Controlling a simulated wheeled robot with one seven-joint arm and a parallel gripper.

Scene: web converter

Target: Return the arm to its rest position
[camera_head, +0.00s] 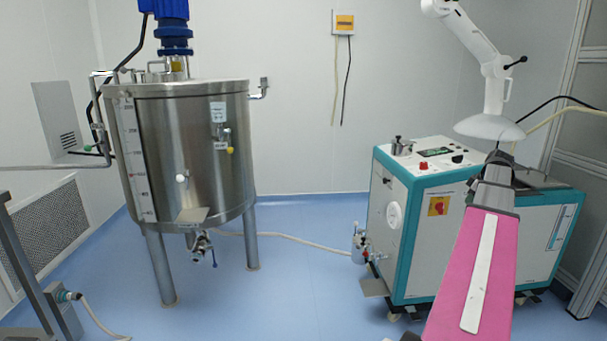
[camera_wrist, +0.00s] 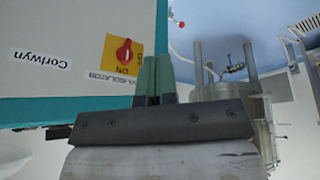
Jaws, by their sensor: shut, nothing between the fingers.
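My arm (camera_head: 478,270), pink with a white strip, reaches from the bottom edge at the right of the head view toward the white and teal machine. My gripper (camera_head: 499,158) is at its far end, in front of the machine's top in the picture. In the wrist view my gripper (camera_wrist: 155,78) is shut, its two fingers together with nothing between them. The machine's white side panel, with a red knob on a yellow isolator plate (camera_wrist: 122,53), shows upside down beside the fingers. I cannot tell the exact gap between gripper and machine.
The teal-edged machine (camera_head: 408,230) stands under a white jointed extraction arm (camera_head: 492,75). A steel tank (camera_head: 190,150) on legs stands at the left. A hose (camera_head: 290,238) lies on the blue floor (camera_head: 290,295), which is mostly clear between them.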

